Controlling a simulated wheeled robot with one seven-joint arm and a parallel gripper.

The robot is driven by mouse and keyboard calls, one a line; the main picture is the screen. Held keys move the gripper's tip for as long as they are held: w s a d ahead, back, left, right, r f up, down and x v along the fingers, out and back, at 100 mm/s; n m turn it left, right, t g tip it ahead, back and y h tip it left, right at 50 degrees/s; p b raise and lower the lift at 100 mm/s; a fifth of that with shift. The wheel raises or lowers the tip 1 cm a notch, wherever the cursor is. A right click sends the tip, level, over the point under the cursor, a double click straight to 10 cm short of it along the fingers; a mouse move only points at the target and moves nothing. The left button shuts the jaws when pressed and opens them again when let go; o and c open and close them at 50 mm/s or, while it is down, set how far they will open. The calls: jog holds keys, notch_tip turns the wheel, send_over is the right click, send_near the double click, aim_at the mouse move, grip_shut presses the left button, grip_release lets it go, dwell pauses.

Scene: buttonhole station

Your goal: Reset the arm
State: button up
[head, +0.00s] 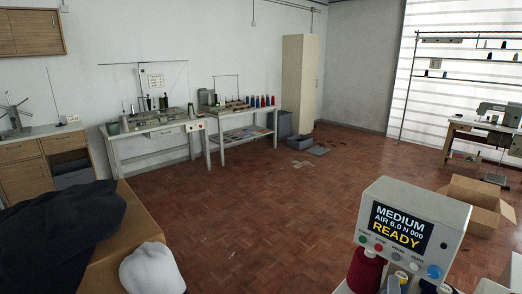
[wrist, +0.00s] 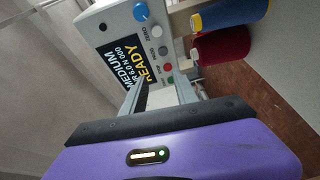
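My gripper (wrist: 165,95) shows in the wrist view as a purple housing with a black edge and a lit green-yellow strip. Only short parts of what seem to be its fingers show beyond that edge, so its opening is unclear. I see nothing held in it. The gripper faces a control box (wrist: 145,30), which appears turned on its side there. In the head view the same grey control box (head: 440,205) stands at the lower right. Its screen reads MEDIUM, AIR 6.0 N 000, READY. I cannot make out my gripper in the head view.
Red thread (wrist: 222,53) and blue-and-yellow thread (wrist: 232,12) lie beside the box in the wrist view. Dark cloth (head: 60,235) covers a brown surface at lower left. An open carton (head: 472,200) stands right. Sewing tables (head: 155,133) line the wall.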

jog(key=s+a+f+m+t+y, duration=0.1)
jog(key=s+a+f+m+y, duration=0.1)
jog(key=s+a+y, duration=0.35)
jog(key=s+a+f+m+t+y, duration=0.1)
jog(key=s+a+f+m+y, duration=0.15)
jog(key=s+a, duration=0.55)
jog(key=s+r+m+g, duration=0.1)
jog(key=s+m, duration=0.2)
jog(key=s, duration=0.9)
jog(key=s+r+m+g+y, duration=0.1)
jog(key=s+m, duration=0.2)
jog(key=s, duration=0.9)
jog(key=shift+s+d+r, duration=0.25)
jog(key=shift+d+r, duration=0.15)
jog(key=shift+d, duration=0.05)
